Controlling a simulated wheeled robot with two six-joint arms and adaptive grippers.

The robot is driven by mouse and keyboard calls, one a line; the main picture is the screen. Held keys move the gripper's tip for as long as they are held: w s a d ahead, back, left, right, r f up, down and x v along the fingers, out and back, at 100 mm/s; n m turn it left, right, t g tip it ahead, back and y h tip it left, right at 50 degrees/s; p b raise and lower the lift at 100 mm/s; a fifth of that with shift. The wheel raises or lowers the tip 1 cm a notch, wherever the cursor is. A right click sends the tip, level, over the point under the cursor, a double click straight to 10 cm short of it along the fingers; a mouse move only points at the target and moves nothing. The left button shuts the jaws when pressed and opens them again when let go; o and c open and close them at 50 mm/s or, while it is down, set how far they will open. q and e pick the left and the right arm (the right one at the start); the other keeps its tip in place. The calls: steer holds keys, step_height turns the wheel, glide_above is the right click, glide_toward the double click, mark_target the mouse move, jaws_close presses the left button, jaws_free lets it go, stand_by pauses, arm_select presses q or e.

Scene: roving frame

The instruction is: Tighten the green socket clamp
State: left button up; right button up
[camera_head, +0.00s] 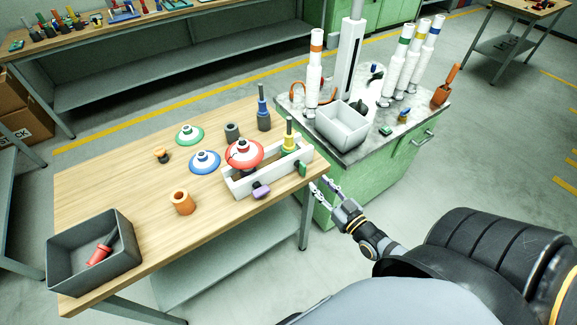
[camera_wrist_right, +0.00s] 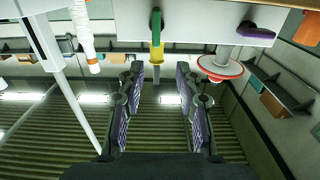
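The green socket clamp (camera_head: 302,169) is a small green knob on the front of the pale fixture (camera_head: 240,186), near its right end. In the right wrist view the green clamp (camera_wrist_right: 155,22) is at the top, ahead of the fingers. My right gripper (camera_head: 321,186) is open and empty, just off the table's right edge, apart from the clamp. Its two fingers (camera_wrist_right: 160,78) show spread in the wrist view. My left gripper is not in view.
A purple clamp (camera_head: 261,191) is left of the green one, and a red disc (camera_head: 244,152) sits on the fixture. A green cabinet (camera_head: 372,178) carrying a grey bin (camera_head: 343,131) stands right of the table. A dark tray (camera_head: 92,265) is at front left.

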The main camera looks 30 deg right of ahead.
mark_target(306, 167)
steer(key=w, duration=0.3)
steer(key=w+b, duration=0.1)
steer(key=w, duration=0.2)
steer(key=w+b, duration=0.1)
steer(key=w, duration=0.2)
steer(key=shift+w+a+f, duration=0.1)
steer(key=shift+w+f, duration=0.15)
steer(key=shift+w, duration=0.5)
steer(key=shift+r, duration=0.1)
steer(key=shift+c, duration=0.4)
jaws_close()
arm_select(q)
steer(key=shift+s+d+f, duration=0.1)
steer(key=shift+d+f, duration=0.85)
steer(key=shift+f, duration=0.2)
